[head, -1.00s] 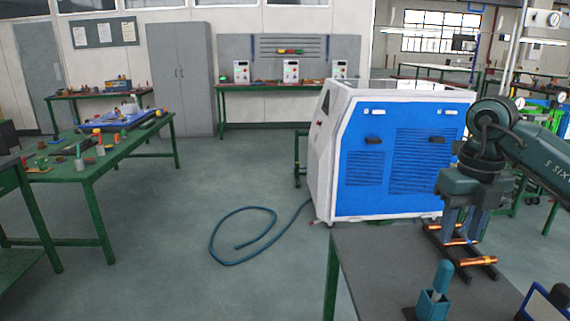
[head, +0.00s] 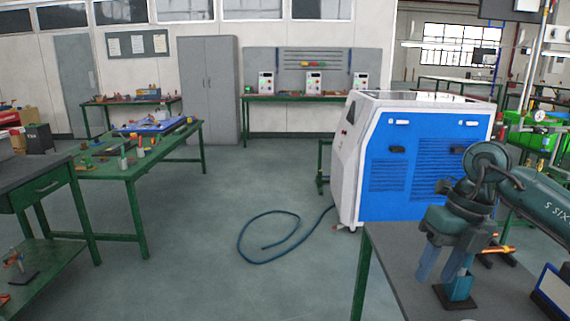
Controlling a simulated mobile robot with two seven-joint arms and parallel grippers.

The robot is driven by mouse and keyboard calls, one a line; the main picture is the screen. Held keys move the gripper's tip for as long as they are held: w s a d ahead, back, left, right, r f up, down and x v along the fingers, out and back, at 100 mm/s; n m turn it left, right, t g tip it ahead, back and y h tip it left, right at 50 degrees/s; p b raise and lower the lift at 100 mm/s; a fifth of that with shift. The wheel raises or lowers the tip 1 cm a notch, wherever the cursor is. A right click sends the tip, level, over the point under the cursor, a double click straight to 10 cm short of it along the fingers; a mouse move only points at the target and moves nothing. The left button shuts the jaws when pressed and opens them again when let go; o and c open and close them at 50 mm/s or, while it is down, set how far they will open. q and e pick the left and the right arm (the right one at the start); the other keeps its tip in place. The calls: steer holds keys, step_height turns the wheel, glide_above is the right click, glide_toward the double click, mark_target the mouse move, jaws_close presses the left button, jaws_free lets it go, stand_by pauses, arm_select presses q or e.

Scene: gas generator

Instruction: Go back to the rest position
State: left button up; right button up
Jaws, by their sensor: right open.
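My right gripper (head: 442,264) hangs over the grey table at the lower right, fingers pointing down and apart, with nothing seen between them. A copper-coloured rod (head: 497,249) lies on a dark rack (head: 500,259) behind the gripper, mostly hidden by my right arm. The blue and white generator (head: 415,165) stands on the floor beyond the table. My left gripper is not in view.
The grey table (head: 400,262) fills the lower right. A blue hose (head: 262,262) lies coiled on the floor beside the generator. Green workbenches (head: 112,168) with small parts stand at the left.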

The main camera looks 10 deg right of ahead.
steer(key=s+a+f+m+t+y+p, duration=0.1)
steer(key=s+a+m+t+y, duration=0.15)
steer(key=a+y, duration=0.85)
steer(key=s+a+f+m+t+y+p, duration=0.1)
steer(key=a+m+y, duration=0.45)
steer(key=a, duration=0.95)
steer(key=d+f+m+t+h, duration=0.3)
steer(key=f+m+t+h, duration=0.35)
steer(key=m, duration=0.35)
steer(key=d+f+m+t+h, duration=0.45)
steer(key=f+m+t, duration=0.25)
steer(key=m, duration=0.3)
steer(key=s+d+f+m+g+h, duration=0.2)
steer(key=s+f+m+g+h, duration=0.2)
steer(key=s+f, duration=0.7)
step_height(320, 180, down, 2)
steer(key=shift+d+f+m+g+h+p, duration=0.15)
steer(key=shift+m+g+h+p, duration=0.25)
steer(key=shift+m+g, duration=0.55)
